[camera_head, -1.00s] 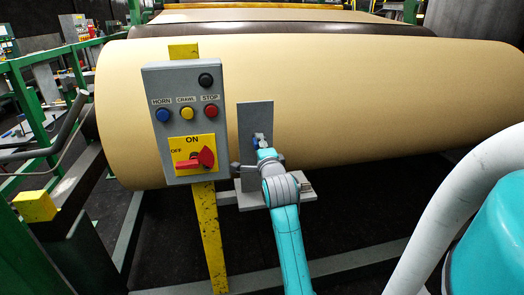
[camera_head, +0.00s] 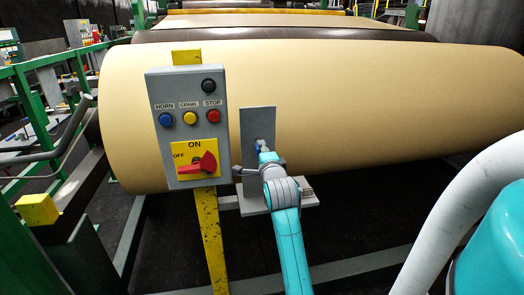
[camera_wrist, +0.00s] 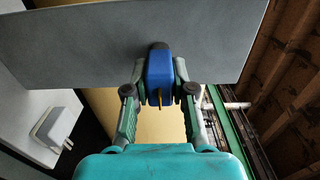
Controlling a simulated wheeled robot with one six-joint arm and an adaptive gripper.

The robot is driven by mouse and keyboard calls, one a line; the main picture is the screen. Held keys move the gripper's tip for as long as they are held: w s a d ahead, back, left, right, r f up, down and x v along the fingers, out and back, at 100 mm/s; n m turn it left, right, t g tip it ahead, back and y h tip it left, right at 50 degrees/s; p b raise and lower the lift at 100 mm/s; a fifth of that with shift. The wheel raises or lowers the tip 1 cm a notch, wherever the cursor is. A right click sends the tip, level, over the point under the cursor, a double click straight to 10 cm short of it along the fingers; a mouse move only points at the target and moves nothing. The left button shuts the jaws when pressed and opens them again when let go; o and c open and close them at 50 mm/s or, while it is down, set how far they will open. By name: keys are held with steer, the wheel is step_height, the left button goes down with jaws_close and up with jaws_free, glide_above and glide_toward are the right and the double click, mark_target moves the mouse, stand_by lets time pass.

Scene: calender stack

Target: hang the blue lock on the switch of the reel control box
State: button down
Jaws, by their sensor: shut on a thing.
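The blue lock (camera_wrist: 159,68) is between the two fingers of my gripper (camera_wrist: 160,80) in the wrist view, with its dark top against or just in front of a grey upright plate (camera_wrist: 70,45). A small yellow piece shows at the lock's near end. Whether the lock hangs on anything is hidden. In the head view my gripper (camera_head: 262,147) is at the plate (camera_head: 258,122), right of the reel control box (camera_head: 184,95). The box's red switch (camera_head: 197,165) sits on a yellow ON/OFF panel, apart from my gripper.
The box stands on a yellow post (camera_head: 209,235). A large tan roll (camera_head: 380,100) lies behind box and plate. A grey ledge (camera_head: 305,197) juts out below the plate. Green rails (camera_head: 45,110) stand at left. Dark open space lies below the roll.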

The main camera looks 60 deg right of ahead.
steer(key=shift+s+a, duration=0.1)
steer(key=shift+a, duration=0.05)
steer(key=shift+v, duration=1.95)
steer(key=shift+s, duration=0.1)
steer(key=shift+a, duration=0.15)
